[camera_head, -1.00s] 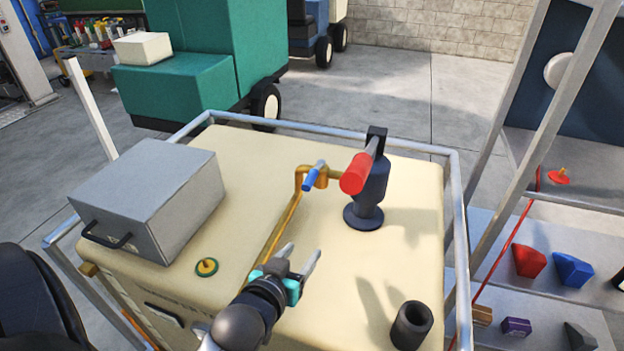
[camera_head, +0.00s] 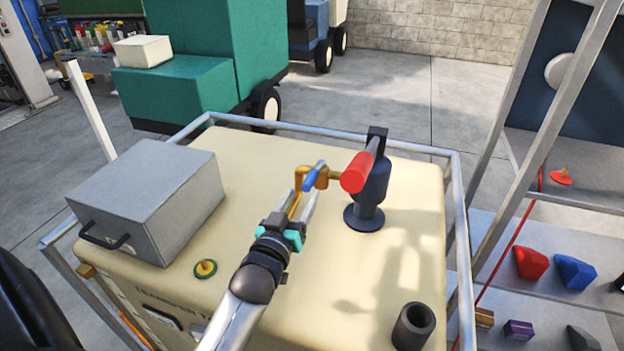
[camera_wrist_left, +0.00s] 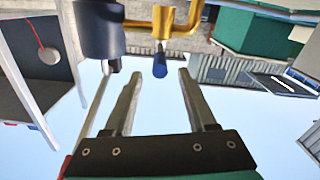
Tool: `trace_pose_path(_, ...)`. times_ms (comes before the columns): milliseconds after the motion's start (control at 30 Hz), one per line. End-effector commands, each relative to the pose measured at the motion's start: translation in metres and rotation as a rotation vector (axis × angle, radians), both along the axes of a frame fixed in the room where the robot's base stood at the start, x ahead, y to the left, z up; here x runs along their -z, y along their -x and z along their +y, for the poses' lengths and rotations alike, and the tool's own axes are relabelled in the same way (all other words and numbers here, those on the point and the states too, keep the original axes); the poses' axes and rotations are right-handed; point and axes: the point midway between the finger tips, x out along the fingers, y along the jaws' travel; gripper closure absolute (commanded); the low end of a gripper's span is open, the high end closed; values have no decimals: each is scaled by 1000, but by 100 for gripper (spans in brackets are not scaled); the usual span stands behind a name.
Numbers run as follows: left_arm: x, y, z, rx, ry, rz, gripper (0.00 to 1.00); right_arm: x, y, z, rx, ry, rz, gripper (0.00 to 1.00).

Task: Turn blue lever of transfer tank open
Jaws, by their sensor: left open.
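The blue lever (camera_head: 313,177) sits on a brass pipe valve (camera_head: 321,179) on top of the cream transfer tank (camera_head: 260,150). My left gripper (camera_head: 303,205) is open, its fingers pointing at the lever from the near side. In the left wrist view the blue lever (camera_wrist_left: 160,60) hangs from the brass pipe (camera_wrist_left: 185,28), in line with the gap between the fingertips (camera_wrist_left: 158,80). The picture there is upside down. The lever looks just beyond the tips; I cannot tell whether it touches them. My right gripper is not in view.
A dark blue hand pump (camera_head: 368,190) with a red handle (camera_head: 357,172) stands right beside the valve. A grey box (camera_head: 150,200) and a yellow-green cap (camera_head: 206,268) are at left. A dark cylinder (camera_head: 412,326) stands at front right. A metal rail (camera_head: 459,220) edges the tank.

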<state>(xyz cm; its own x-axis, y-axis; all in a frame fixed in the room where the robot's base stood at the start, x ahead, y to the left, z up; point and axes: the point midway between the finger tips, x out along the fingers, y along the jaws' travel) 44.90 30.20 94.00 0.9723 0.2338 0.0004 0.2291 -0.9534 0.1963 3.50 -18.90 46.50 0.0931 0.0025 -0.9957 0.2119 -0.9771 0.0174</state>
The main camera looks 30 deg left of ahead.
Motion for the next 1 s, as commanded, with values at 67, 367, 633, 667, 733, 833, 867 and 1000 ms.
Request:
trace_pose_path(67, 0, -14, 3, 0, -3, -3, 43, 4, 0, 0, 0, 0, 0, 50)
trace_pose_path(367, 0, -57, 14, 0, -2, -1, 43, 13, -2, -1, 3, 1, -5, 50)
trace_pose_path(633, 1, -75, 18, 0, -2, 1, 43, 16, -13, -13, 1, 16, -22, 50)
trace_pose_path(667, 0, -76, 18, 0, -2, 1, 43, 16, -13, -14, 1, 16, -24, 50)
trace_pose_path(733, 0, -76, 18, 0, -1, 1, 43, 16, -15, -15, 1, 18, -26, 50)
trace_pose_path(833, 0, -76, 18, 0, -1, 1, 43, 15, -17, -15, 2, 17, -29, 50)
trace_pose_path(867, 0, -76, 18, 0, -1, 1, 43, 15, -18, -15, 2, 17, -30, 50)
trace_pose_path(1000, 0, -76, 18, 0, -1, 1, 51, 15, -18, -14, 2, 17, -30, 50)
